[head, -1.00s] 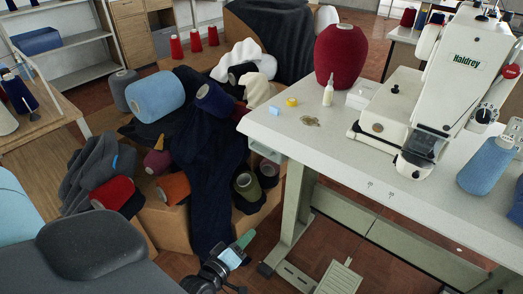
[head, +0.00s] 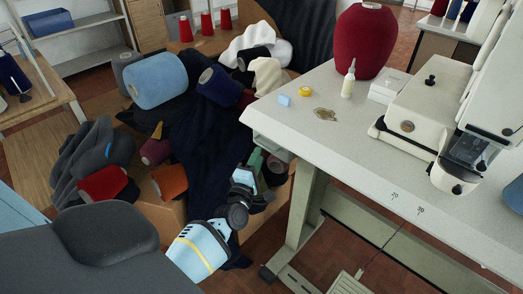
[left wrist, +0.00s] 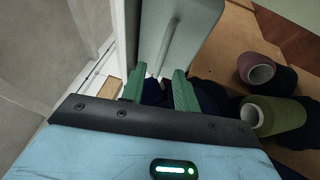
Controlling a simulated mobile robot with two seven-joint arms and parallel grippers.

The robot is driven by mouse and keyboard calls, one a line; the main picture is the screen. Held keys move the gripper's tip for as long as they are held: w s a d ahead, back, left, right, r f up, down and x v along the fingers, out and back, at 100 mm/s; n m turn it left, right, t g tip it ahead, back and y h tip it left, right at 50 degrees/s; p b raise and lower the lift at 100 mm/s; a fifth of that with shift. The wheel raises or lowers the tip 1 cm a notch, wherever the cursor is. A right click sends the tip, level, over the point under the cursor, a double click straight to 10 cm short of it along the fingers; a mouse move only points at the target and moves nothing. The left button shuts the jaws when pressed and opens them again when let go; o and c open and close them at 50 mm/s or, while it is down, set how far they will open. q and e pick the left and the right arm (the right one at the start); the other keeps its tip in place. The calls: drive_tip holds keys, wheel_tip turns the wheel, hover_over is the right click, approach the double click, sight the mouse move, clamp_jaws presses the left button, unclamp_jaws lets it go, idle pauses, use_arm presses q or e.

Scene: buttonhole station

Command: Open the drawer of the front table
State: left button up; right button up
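The front table (head: 350,150) is pale, with a white sewing machine on it. Its drawer sits under the left end, mostly hidden in the head view by the tabletop edge and my arm. In the left wrist view a grey-green panel with a raised bar (left wrist: 176,42) lies just ahead; it looks like the drawer front with its handle. My left gripper (head: 254,162) is below the table's left edge. Its green fingers (left wrist: 159,88) are apart, near the bar's lower end, with nothing held. I cannot tell whether they touch it. My right gripper is not in view.
Yarn cones and dark cloth crowd the boxes left of the table, including an olive cone (left wrist: 274,116) near my left gripper. A table leg (head: 304,205) stands to its right. A red cone (head: 364,42) and small bottle (head: 348,80) stand on top.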

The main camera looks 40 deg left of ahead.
use_arm(q)
drive_tip(key=shift+x, duration=2)
clamp_jaws()
